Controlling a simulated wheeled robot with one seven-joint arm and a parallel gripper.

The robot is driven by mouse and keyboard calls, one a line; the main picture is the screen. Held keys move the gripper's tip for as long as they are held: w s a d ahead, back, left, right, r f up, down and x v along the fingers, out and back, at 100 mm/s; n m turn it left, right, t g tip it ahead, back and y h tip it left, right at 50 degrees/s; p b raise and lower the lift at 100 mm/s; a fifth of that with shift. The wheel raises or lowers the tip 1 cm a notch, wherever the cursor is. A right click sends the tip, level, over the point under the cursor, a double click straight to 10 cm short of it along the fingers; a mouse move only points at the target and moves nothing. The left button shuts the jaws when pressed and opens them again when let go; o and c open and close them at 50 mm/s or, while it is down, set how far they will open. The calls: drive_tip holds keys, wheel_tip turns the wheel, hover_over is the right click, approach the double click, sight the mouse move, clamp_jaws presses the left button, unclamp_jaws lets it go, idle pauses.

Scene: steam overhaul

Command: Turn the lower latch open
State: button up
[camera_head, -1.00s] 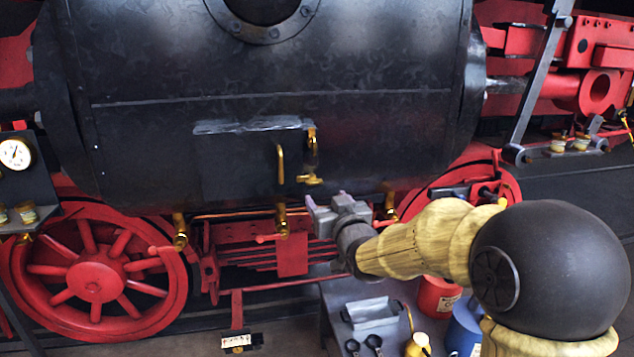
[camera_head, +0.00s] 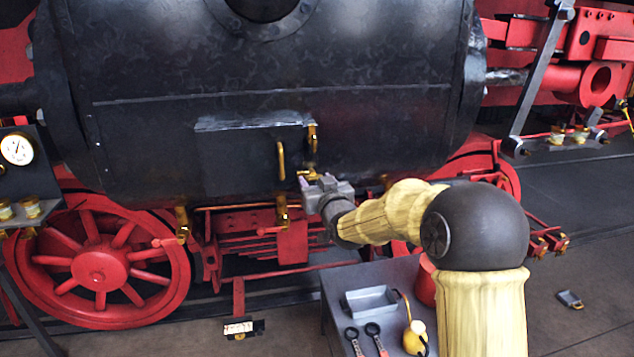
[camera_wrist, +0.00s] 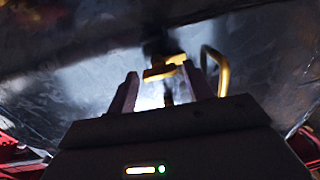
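The lower latch (camera_head: 308,174) is a small brass piece on the dark panel of the black boiler, beside a brass handle (camera_head: 281,160). Another brass fitting, the upper latch (camera_head: 312,137), sits just above it. My gripper (camera_head: 316,181) is right below the lower latch and partly covers that area. In the wrist view the two fingers (camera_wrist: 161,80) stand apart, with the lower latch (camera_wrist: 165,68) showing between and around their tips. I cannot tell whether they touch it. The brass handle (camera_wrist: 217,70) is just right of the right finger.
A red wheel (camera_head: 98,262) and a gauge (camera_head: 16,149) are at the left. Brass fittings hang under the boiler.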

drive_tip(key=c, duration=0.6)
drive_tip(key=shift+c, duration=0.2)
drive_tip(key=shift+f+m+b, duration=0.1)
drive_tip(key=shift+m+b, duration=0.2)
drive_tip(key=shift+b, duration=0.25)
drive_tip(key=m+b, duration=0.9)
drive_tip(key=m+t+h+b, duration=0.1)
drive_tip(key=m+b, duration=0.8)
drive_tip(key=b, duration=0.1)
drive_tip(key=shift+a+f, duration=0.1)
drive_tip(key=shift+f, duration=0.05)
drive_tip(key=shift+m, duration=0.3)
